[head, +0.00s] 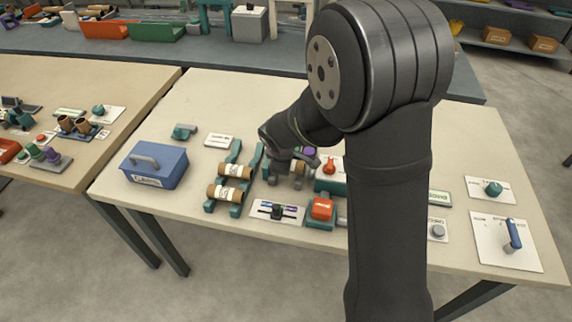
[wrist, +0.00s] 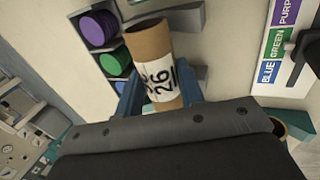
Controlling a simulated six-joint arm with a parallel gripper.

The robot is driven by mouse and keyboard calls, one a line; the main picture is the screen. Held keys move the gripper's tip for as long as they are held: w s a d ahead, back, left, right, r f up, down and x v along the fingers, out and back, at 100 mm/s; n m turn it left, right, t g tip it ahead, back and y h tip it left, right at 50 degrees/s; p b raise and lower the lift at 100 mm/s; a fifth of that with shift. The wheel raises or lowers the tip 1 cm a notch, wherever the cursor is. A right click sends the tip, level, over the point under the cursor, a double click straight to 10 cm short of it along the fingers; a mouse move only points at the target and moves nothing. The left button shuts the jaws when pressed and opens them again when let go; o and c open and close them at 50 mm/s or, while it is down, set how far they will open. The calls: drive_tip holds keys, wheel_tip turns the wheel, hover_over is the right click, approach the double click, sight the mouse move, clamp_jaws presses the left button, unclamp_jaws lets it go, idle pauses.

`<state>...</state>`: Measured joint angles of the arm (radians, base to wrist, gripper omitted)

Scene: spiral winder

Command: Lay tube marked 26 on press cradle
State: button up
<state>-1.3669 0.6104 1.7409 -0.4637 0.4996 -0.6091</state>
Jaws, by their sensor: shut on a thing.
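The tube marked 26 (wrist: 160,77) is a brown cardboard tube with a white label, seen in the wrist view between my gripper's blue fingers (wrist: 160,92). My gripper is shut on it; in the head view my gripper (head: 288,168) is over the middle of the table, and the tube (head: 298,168) shows partly beside it. I cannot tell for sure which fixture is the press cradle.
A teal rack (head: 209,206) with labelled brown tubes (head: 226,193) stands left of my gripper. A blue toolbox (head: 156,167) is further left. Purple, green and blue spools (wrist: 98,28) sit beside the tube. A colour-name sign (wrist: 278,42) and another tube's end (wrist: 296,132) lie to the right.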

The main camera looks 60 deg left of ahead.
drive_tip(key=shift+f, duration=0.35)
drive_tip(key=shift+f, duration=0.5)
drive_tip(key=o, duration=1)
drive_tip(key=shift+c, duration=0.2)
drive_tip(key=shift+r, duration=0.4)
drive_tip(key=v, duration=1.2)
drive_tip(key=shift+r, duration=0.15)
